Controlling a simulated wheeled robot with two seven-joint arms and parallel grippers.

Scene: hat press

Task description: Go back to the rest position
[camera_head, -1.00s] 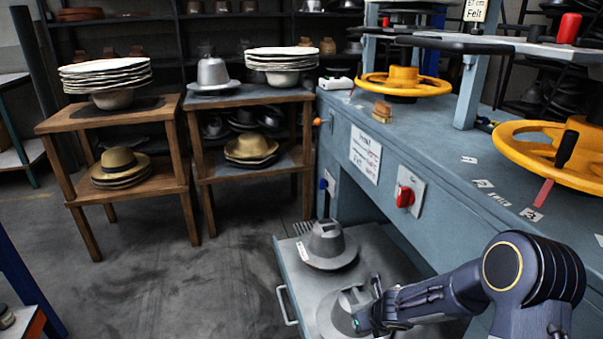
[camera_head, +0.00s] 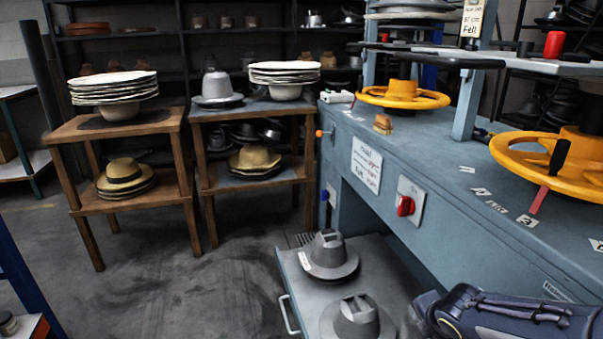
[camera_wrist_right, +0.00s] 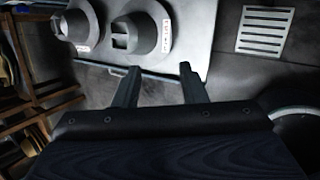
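In the head view my right arm lies low at the lower right, and its gripper is out of the picture. In the right wrist view my right gripper (camera_wrist_right: 160,85) shows two dark fingers spread apart with nothing between them. Beyond the fingertips are two grey metal hat moulds, one (camera_wrist_right: 138,35) nearer the fingers and one (camera_wrist_right: 80,28) to its left. In the head view the two moulds, far (camera_head: 330,255) and near (camera_head: 357,320), sit on the pulled-out grey drawer (camera_head: 295,275). My left gripper is not in view.
The blue press bench (camera_head: 440,220) fills the right side, with yellow handwheels (camera_head: 403,95) and a red switch (camera_head: 405,206). Wooden tables, left (camera_head: 120,125) and right (camera_head: 250,108), hold hats and stacked felts. The floor (camera_head: 190,290) left of the drawer is clear.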

